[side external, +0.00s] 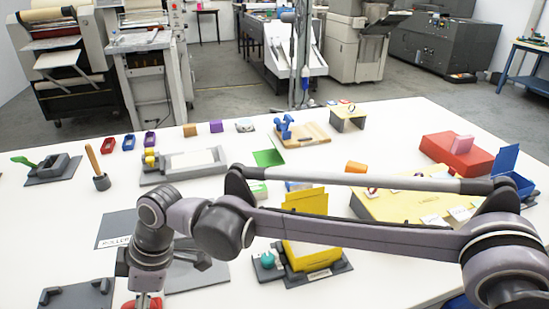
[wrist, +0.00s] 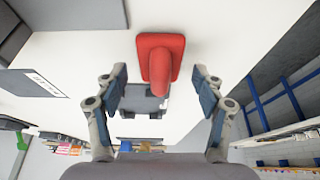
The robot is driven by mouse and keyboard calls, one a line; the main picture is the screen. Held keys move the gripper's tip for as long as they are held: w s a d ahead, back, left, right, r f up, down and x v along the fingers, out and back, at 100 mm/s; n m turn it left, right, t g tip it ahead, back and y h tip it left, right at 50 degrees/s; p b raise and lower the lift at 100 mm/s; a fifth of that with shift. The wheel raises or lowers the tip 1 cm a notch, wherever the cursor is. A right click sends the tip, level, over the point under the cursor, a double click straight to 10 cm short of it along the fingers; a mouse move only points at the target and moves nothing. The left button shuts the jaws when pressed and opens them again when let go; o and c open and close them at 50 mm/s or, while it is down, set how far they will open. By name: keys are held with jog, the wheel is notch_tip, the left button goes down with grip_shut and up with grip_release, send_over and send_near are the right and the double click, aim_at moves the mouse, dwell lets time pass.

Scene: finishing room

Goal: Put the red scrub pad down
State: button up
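The red scrub pad (wrist: 160,45) has a square base and a rounded handle that points toward the wrist camera. In the wrist view its base appears to rest on the white table. My gripper (wrist: 158,82) is open, with one finger on each side of the handle and a visible gap on both sides. In the side view only a bit of red pad (side external: 129,304) shows at the bottom edge, under my gripper (side external: 146,292); the rest is cut off or hidden there.
A dark grey fixture (side external: 78,295) lies left of my gripper. A grey labelled plate (side external: 118,228) lies behind it. A yellow box (side external: 312,255) on a dark base stands to the right, beneath my arm. A wooden-handled tool (side external: 93,160) stands upright farther back.

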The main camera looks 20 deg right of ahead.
jog(key=shift+r, duration=0.1)
jog(key=v, duration=1.2)
jog(key=w+d+r+m+t, duration=0.2)
jog(key=w+d+r+m, duration=0.15)
jog(key=d, duration=1.25)
jog(key=w+d+r+m+t, duration=0.25)
jog(key=d+m, duration=0.25)
jog(key=d, duration=1.1)
jog(key=s+d+f+m+t+h, duration=0.1)
jog(key=s+d+f+m, duration=0.2)
jog(key=s+d, duration=0.2)
jog(key=s+d+f+m+h, duration=0.2)
jog(key=s+d+f+m, duration=0.1)
jog(key=d, duration=0.8)
jog(key=s+d+f+m+t+h, duration=0.1)
jog(key=s+d+f+m, duration=0.2)
jog(key=s+d, duration=0.3)
jog(key=shift+s+d+f+t, duration=0.4)
jog(key=shift+d+f, duration=0.35)
jog(key=shift+d, duration=0.45)
jog(key=shift+m, duration=0.25)
